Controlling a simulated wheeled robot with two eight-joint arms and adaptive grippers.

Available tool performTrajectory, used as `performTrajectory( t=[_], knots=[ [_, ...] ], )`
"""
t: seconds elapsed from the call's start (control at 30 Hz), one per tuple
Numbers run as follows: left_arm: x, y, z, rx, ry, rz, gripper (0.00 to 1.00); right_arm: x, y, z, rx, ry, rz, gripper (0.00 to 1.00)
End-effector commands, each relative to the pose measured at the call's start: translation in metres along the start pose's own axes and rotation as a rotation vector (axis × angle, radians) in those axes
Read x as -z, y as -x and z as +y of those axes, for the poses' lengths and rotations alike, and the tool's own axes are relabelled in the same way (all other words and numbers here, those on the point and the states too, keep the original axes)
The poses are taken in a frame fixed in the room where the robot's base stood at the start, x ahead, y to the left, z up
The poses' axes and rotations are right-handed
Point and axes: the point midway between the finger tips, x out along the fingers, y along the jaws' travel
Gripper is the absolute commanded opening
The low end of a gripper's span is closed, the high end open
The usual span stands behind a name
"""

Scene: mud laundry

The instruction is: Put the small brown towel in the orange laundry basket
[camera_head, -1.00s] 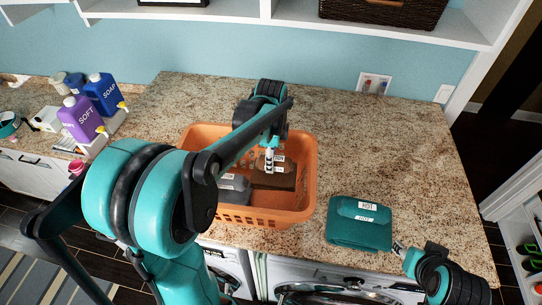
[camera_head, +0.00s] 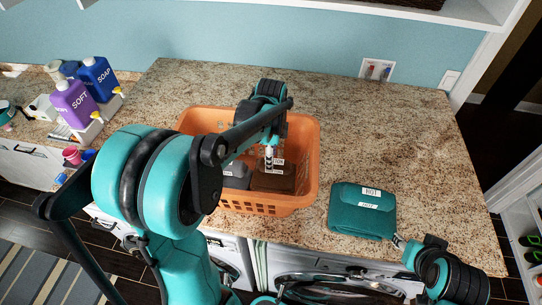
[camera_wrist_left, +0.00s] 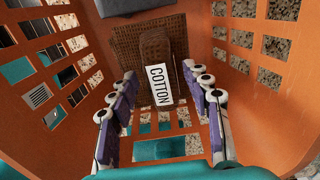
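The small brown towel (camera_head: 285,184) lies inside the orange laundry basket (camera_head: 263,206). In the left wrist view the brown towel (camera_wrist_left: 178,45) carries a white COTTON label and lies within the basket's orange walls (camera_wrist_left: 262,95). My left gripper (camera_head: 269,156) reaches down into the basket above the towel. In the wrist view its fingers (camera_wrist_left: 163,110) are spread wide apart with nothing gripped between them; the towel lies beyond the fingertips. My right gripper (camera_head: 399,241) is at the near corner of a teal towel; its fingers are too small to read.
A folded teal towel (camera_head: 362,212) lies right of the basket on the granite counter (camera_head: 390,130). A grey cloth (camera_head: 236,178) lies in the basket beside the brown towel. Purple (camera_head: 76,104) and blue (camera_head: 100,78) bottles stand at left. The counter behind the basket is clear.

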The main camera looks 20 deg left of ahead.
Motion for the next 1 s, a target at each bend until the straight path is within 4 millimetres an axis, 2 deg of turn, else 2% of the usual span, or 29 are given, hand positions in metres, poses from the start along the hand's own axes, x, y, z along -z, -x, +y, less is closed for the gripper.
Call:
performTrajectory(
  t=[0.3,0.43,0.8,1.0],
  knots=[
    [0.000,0.001,0.000,0.000,0.000,0.000,0.59,0.000,0.000,0.000,0.000,0.000,0.000,0.40],
    [0.000,0.011,0.000,0.000,0.000,0.000,0.59,0.000,0.000,0.000,0.000,0.000,0.000,0.40],
    [0.000,0.087,0.001,0.000,0.000,0.000,0.59,0.000,0.000,0.000,0.000,0.000,0.000,0.40],
    [0.000,0.114,0.000,0.000,0.000,0.000,0.59,0.000,0.000,0.000,0.000,0.000,0.000,0.40]
  ],
)
